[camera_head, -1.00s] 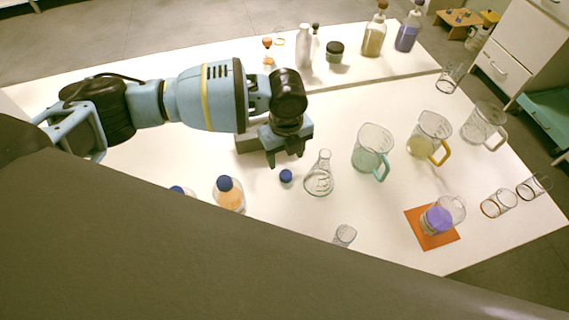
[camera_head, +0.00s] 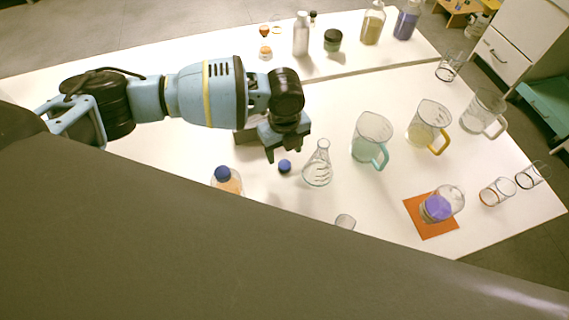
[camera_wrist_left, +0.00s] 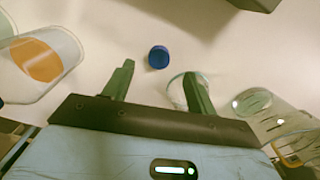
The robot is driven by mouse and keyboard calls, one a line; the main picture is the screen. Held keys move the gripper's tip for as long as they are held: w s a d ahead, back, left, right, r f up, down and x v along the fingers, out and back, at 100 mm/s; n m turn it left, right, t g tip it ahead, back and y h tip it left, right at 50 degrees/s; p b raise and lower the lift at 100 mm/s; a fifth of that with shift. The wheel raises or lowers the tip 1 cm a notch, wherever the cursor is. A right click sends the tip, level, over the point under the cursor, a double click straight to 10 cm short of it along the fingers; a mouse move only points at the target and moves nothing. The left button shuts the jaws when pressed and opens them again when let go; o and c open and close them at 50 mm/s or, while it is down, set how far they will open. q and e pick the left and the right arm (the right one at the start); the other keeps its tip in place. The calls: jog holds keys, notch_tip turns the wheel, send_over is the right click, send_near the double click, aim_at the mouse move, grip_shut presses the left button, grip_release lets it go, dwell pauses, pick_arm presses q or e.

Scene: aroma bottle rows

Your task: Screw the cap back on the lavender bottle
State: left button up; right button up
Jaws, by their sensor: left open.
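A loose blue cap (camera_head: 284,166) lies on the white table just in front of my left gripper (camera_head: 286,153). In the left wrist view, the cap (camera_wrist_left: 158,57) shows just beyond and between the open fingertips (camera_wrist_left: 159,72), with nothing held. A bottle of purple liquid (camera_head: 406,22) stands at the back right, its top cut off by the picture edge. A clear vessel with purple contents (camera_head: 438,207) is on the orange mat (camera_head: 431,232). I cannot tell which of these is the lavender bottle. My right gripper is not in view.
A conical flask (camera_head: 318,167) stands right of the cap. A blue-capped orange bottle (camera_head: 227,182) is to the left. Jugs with teal (camera_head: 370,138) and yellow (camera_head: 428,128) handles stand further right. A dark grey surface hides the table's front.

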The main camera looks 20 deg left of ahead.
aim_at(284, 164)
pick_arm(q)
jog(key=shift+s+f, duration=0.1)
jog(key=shift+f, duration=2.5)
jog(key=c, duration=1.1)
jog(key=shift+r, duration=0.15)
